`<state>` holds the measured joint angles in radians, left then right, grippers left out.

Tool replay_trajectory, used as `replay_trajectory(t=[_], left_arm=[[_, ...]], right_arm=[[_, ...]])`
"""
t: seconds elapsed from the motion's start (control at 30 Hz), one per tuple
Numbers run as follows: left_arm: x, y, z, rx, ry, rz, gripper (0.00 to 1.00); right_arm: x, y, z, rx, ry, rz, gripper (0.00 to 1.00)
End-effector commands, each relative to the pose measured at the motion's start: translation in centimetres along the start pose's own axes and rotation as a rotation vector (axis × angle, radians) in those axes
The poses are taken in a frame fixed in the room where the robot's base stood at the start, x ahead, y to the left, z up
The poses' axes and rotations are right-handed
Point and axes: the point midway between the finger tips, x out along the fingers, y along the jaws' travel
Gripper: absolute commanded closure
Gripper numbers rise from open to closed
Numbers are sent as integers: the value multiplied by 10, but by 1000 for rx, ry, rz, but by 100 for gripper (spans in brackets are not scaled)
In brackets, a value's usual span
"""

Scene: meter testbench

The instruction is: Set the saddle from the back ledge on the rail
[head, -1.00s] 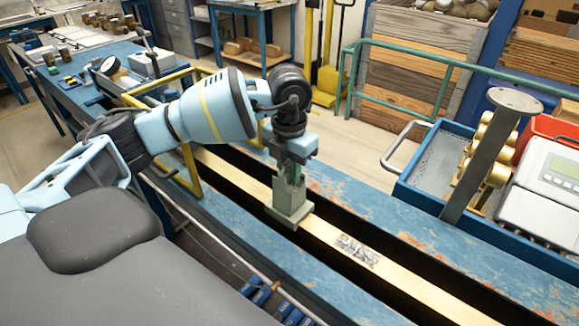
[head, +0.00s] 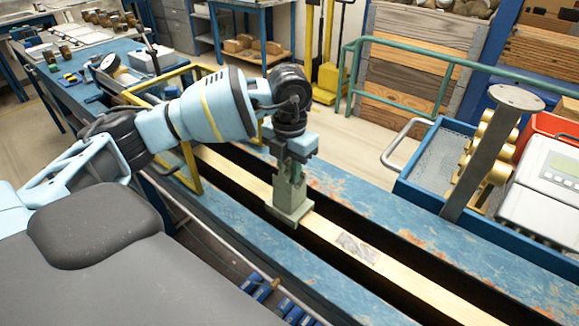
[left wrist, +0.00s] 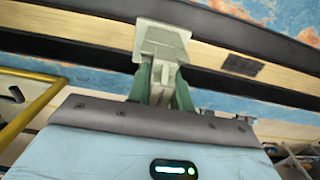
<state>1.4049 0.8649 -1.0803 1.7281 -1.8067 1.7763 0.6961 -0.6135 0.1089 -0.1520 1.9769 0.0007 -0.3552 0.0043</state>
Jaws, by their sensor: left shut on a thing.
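The saddle (head: 289,208) is a grey-green block with a flat base and a raised upright part. It sits on or just over the pale wooden rail (head: 413,283); I cannot tell if its base touches. My left gripper (head: 291,168) comes down from above and is shut on the saddle's upright part. In the left wrist view the saddle (left wrist: 160,45) lies across the rail (left wrist: 80,25), between the two green fingers (left wrist: 160,85). My right gripper is not in view.
A dark grey patch (head: 357,247) lies on the rail to the right of the saddle. Dark gaps and blue worn bench strips (head: 400,215) flank the rail. A yellow frame (head: 190,165) stands to the left. A blue tray (head: 410,190) with brass fittings and a grey post (head: 480,150) stand to the right.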

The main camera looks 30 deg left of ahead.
Motion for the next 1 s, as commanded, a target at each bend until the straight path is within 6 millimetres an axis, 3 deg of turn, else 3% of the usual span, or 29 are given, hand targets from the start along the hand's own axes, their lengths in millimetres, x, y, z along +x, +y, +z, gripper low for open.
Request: replay_trajectory(t=[0.37,0.4,0.6,0.83,1.0], left_arm=[[0,0,1,0,-5,-1,100],[0,0,1,0,-5,-1,76],[1,0,0,0,-3,0,53],[3,0,0,0,2,1,53],[-8,0,0,0,-3,0,53]], right_arm=[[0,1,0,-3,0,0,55],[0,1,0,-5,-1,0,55],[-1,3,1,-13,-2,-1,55],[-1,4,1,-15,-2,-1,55],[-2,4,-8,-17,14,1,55]])
